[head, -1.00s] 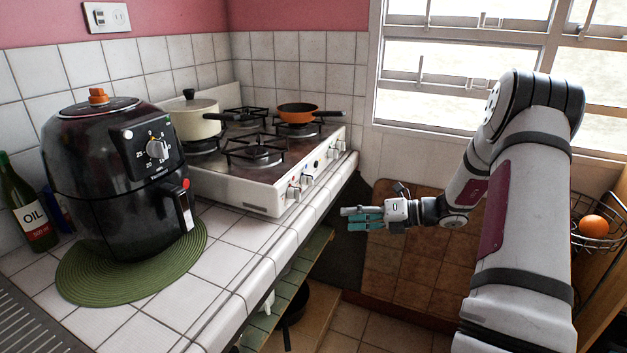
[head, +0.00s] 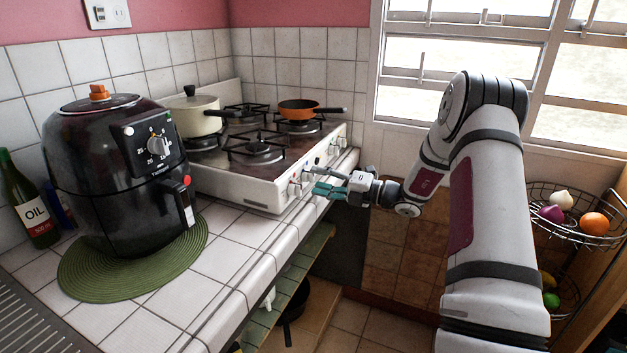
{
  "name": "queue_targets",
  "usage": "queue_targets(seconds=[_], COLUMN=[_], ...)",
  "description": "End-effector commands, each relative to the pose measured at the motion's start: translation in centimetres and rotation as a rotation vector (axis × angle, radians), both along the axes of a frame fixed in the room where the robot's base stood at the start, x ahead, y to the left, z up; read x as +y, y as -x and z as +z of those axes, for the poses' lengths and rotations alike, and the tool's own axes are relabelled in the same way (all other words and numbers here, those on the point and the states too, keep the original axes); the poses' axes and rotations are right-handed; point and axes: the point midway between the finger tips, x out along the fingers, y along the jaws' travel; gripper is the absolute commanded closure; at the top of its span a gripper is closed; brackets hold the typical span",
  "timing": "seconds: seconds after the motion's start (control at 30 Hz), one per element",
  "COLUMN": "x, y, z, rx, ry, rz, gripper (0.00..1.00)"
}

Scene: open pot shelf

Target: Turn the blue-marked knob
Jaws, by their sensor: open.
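The stove (head: 262,192) stands on the tiled counter, with several small knobs along its front panel. A near knob (head: 294,189) shows at the panel's left end, and far knobs show near its right end. The fingers partly cover the panel there. I cannot tell whether they touch a knob.
A black air fryer (head: 110,190) with its own dial stands on a green mat (head: 75,282). A cream pot (head: 195,118) and an orange pan (head: 297,109) sit on the stove. A wire fruit basket (head: 575,238) is at right. Free floor lies below my arm.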

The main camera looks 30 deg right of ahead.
Motion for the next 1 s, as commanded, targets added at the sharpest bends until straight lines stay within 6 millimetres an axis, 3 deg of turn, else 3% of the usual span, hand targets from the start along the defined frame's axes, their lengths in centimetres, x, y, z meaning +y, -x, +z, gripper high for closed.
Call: queue_targets(seconds=[0.2, 0.53, 0.57, 0.77, 1.0], x=[1.3, 1.5, 1.5, 1.5, 1.5], y=[-1.6, -1.9, -1.9, -1.9, -1.9], z=[-0.1, 0.0, 0.0, 0.0, -0.1], rx=[0.001, 0.001, 0.001, 0.001, -0.004], ry=[0.001, 0.000, 0.000, 0.001, 0.007], rz=[0.000, -0.001, -0.001, 0.000, -0.001], gripper=[0.51, 0.51, 0.53, 0.99, 0.99])
